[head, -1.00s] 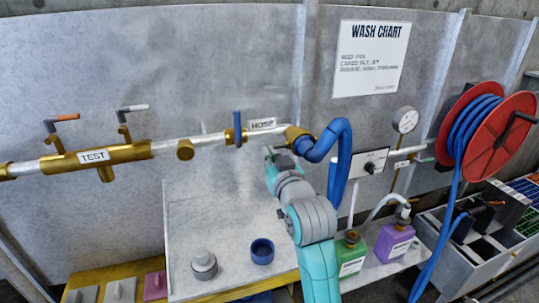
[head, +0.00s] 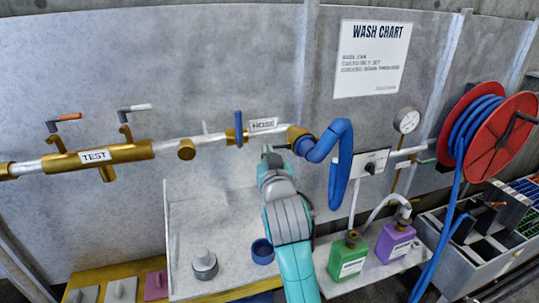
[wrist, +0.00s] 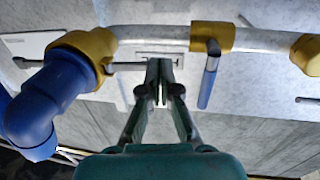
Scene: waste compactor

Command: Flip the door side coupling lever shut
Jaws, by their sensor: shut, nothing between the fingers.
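A brass coupling (head: 297,137) joins the pipe end to the blue hose (head: 322,141). In the wrist view the brass coupling (wrist: 84,52) is at upper left, with a thin grey lever (wrist: 128,66) sticking out sideways from it towards my fingertips. A second grey lever (wrist: 22,62) shows on its other side. Which one is door side I cannot tell. My gripper (wrist: 158,70) is shut and empty, its tips right by the free end of the first lever; contact is unclear. In the head view my gripper (head: 267,150) is just below the pipe, left of the coupling.
A blue valve handle (head: 238,128) stands on the pipe beside the HOSE label (head: 263,125). A gauge (head: 406,120) and a hose reel (head: 497,108) are to the right. Green (head: 348,256) and purple (head: 393,240) bottles stand below. A blue ring (head: 262,251) lies on the bench.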

